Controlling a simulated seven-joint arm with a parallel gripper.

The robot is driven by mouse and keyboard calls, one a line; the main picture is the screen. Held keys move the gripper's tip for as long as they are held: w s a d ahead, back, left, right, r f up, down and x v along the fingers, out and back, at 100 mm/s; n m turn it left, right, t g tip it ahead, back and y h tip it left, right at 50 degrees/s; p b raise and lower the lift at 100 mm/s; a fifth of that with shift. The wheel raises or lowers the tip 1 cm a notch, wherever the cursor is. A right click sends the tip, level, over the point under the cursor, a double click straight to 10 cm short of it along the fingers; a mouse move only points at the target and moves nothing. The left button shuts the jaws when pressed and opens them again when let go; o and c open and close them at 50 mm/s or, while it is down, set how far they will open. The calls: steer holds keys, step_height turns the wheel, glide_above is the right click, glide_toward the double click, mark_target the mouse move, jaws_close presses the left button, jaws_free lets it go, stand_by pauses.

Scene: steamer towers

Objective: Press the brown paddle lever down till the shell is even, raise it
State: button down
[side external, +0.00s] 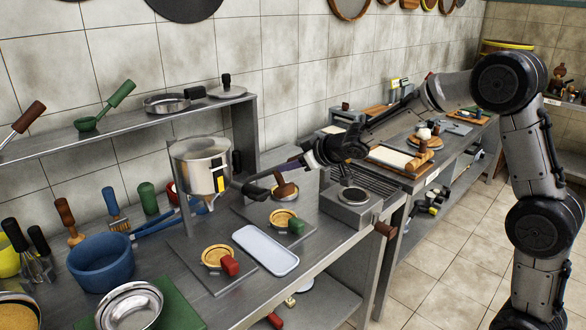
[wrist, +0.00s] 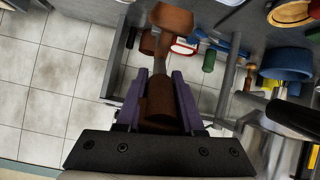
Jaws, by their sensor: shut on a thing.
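My gripper (side external: 289,167) has purple fingers and reaches left over the bench from the right. In the wrist view its fingers (wrist: 158,90) are shut on the brown paddle lever (wrist: 160,103). A grey shaft runs away from the held brown grip to a broader brown end at the top. In the side view the brown part (side external: 287,190) shows just below the fingertips, leaning over a round shell mould (side external: 286,197). The fingers hide part of it. How full or even this shell is cannot be told.
A metal hopper (side external: 200,165) stands close left of my gripper. Round moulds with a green block (side external: 296,227) and a red block (side external: 230,265) sit nearer the front. A pale blue tray (side external: 266,250) lies beside them. A square burner-like unit (side external: 351,205) stands to the right.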

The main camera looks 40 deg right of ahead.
steer(key=shift+w+a+r, duration=0.15)
steer(key=shift+r, duration=0.15)
steer(key=c, duration=0.8)
jaws_free()
steer(key=shift+o, duration=1.3)
steer(key=shift+f, duration=0.1)
steer(key=v, duration=1.4)
steer(key=shift+w, duration=0.1)
